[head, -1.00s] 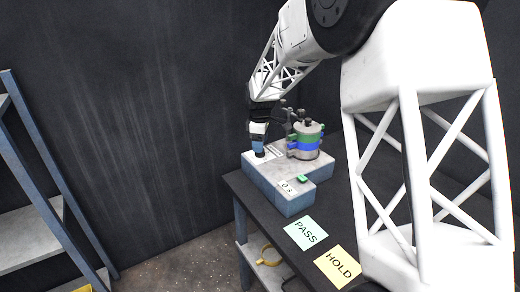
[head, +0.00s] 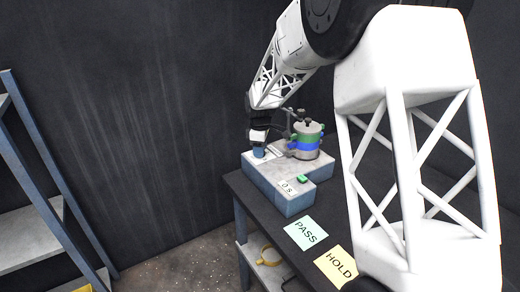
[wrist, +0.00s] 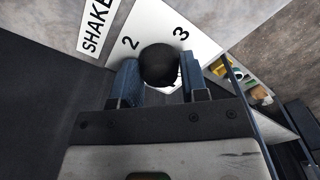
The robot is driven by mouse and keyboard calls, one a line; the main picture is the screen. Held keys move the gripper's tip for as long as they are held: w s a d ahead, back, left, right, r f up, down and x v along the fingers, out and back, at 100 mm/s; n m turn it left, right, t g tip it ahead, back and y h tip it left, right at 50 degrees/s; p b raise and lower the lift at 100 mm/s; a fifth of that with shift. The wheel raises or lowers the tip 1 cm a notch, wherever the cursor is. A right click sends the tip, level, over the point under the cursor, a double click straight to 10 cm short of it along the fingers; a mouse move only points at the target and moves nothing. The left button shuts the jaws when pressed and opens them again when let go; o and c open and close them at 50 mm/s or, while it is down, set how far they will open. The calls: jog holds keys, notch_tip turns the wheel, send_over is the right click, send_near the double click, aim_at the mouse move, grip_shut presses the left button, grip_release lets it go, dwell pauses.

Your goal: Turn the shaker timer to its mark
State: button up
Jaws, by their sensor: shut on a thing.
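The shaker (head: 290,200) is a blue-grey block with a pale top on the dark bench. Its timer knob (wrist: 159,65) is round and black in the wrist view. A white dial plate (wrist: 185,22) with the numbers 2 and 3 lies around it, and a "SHAKE" label (wrist: 97,27) is beside it. My gripper (wrist: 158,82) is shut on the knob, one blue finger on each side. In the head view my gripper (head: 259,152) points down at the block's far left corner and hides the knob. The knob's pointer and the rest of the dial are hidden.
A sieve stack (head: 305,146) with green and blue bands stands on the block, close right of my gripper. A green button (head: 302,178) and a "0 s" display (head: 287,186) are nearer. PASS (head: 306,234) and HOLD (head: 337,266) cards lie on the bench. A shelf (head: 30,225) stands left.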

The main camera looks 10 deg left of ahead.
jog(key=shift+m, duration=0.4)
jog(key=m, duration=0.7)
jog(key=shift+m, duration=0.4)
jog(key=m, duration=0.4)
jog(key=shift+m, duration=0.3)
jog(key=m, duration=0.4)
jog(key=shift+m, duration=0.3)
jog(key=o, duration=0.9)
jog(key=shift+r, duration=0.1)
